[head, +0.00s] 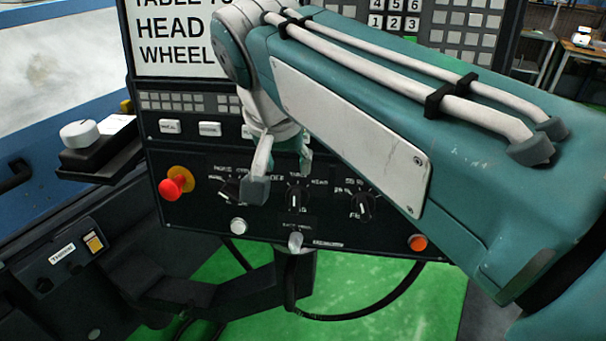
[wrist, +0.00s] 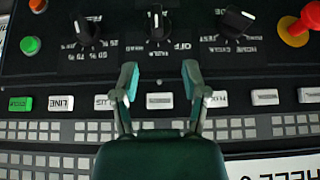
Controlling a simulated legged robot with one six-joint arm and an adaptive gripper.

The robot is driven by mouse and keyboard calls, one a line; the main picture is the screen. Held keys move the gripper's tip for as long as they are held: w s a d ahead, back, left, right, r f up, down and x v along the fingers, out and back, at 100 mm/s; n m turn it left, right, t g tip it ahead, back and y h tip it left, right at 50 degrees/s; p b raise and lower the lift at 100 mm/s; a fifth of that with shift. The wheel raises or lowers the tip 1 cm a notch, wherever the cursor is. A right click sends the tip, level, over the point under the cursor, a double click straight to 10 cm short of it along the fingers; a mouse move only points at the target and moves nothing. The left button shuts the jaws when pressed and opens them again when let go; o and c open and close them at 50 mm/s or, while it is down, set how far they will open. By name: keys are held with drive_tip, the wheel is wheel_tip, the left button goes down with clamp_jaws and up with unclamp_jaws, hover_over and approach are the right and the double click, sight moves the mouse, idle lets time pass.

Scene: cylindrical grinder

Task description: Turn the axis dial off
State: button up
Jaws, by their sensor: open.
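The black control panel (head: 215,222) carries three black dials in a row. The middle dial (head: 297,197), also in the wrist view (wrist: 157,25), has an OFF label beside it in the wrist view; I take it as the axis dial, though its other lettering is too small to read. Its white pointer mark points down in the head view, away from the OFF label. My gripper (wrist: 160,76) is open and empty, its two fingers spread either side of the middle dial's line but short of it. In the head view my gripper (head: 281,178) is in front of the panel.
A left dial (head: 231,189) and right dial (head: 362,206) flank the middle one. A red emergency knob (head: 173,184) sticks out at the left.

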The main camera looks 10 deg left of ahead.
sight(294, 194)
drive_tip(key=x, duration=1)
drive_tip(key=shift+d, duration=0.15)
clamp_jaws()
